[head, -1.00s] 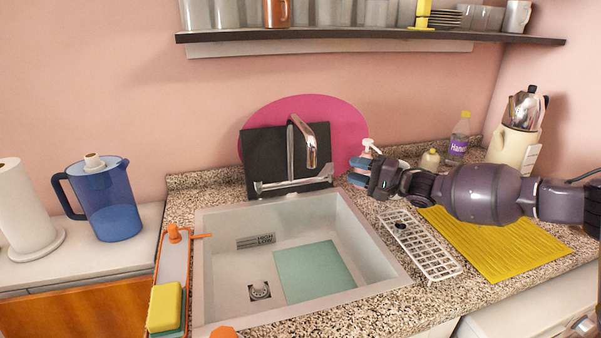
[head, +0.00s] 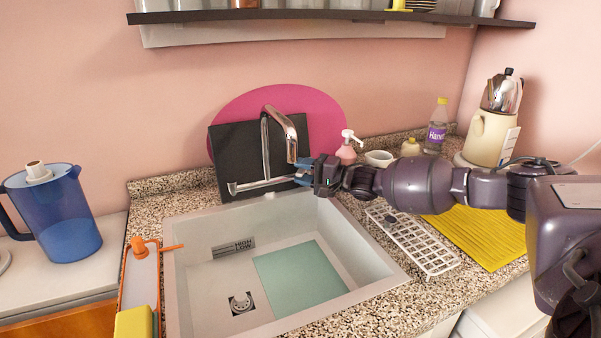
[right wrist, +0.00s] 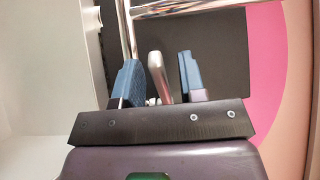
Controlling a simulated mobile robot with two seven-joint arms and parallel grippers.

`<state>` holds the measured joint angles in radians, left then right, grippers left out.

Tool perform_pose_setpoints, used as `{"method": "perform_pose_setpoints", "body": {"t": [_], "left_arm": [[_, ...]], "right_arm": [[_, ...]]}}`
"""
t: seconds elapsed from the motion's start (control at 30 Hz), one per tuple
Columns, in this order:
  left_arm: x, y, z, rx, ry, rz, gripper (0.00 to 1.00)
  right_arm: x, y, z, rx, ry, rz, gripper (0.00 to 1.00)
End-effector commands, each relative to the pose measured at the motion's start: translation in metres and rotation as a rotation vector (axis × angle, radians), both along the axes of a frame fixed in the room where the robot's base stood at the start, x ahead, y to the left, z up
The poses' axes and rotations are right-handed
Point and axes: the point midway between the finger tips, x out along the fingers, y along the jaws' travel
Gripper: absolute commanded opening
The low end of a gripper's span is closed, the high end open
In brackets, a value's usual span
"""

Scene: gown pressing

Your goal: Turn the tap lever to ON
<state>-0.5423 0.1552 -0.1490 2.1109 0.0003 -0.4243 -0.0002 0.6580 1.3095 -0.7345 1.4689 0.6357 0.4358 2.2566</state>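The chrome tap (head: 266,150) stands behind the sink, before a dark board. Its spout (head: 284,125) curves up and forward, and a low crossbar (head: 262,186) runs along its base. My right gripper (head: 303,172) is at the crossbar's right end, hiding it in the head view. In the right wrist view, my right gripper (right wrist: 160,80) is open, its two blue fingers on either side of a short metal rod (right wrist: 157,72), likely the tap lever. A narrow gap seems to show beside each finger. My left gripper is not in view.
The white sink (head: 180,270) lies in front, with a pale green sheet (head: 300,275) inside. A pump bottle (head: 346,150) and white bowl (head: 379,158) stand behind my right arm. A white rack (head: 425,250) and yellow mat (head: 480,235) lie below it. A shelf (head: 330,17) hangs above.

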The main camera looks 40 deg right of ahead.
Motion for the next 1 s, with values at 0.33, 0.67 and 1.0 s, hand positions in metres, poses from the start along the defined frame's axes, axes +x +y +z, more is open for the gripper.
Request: {"method": "perform_pose_setpoints", "body": {"t": [0.33, 0.67, 1.0], "left_arm": [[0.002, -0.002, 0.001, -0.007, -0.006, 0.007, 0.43], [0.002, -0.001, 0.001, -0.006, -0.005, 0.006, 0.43], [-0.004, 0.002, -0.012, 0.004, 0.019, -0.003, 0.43]], "right_arm": [[0.003, 0.002, 0.000, 0.000, 0.000, 0.000, 0.37], [0.003, 0.002, 0.000, 0.000, 0.000, 0.000, 0.00], [0.002, -0.001, -0.004, -0.004, 0.000, 0.035, 0.00]]}}
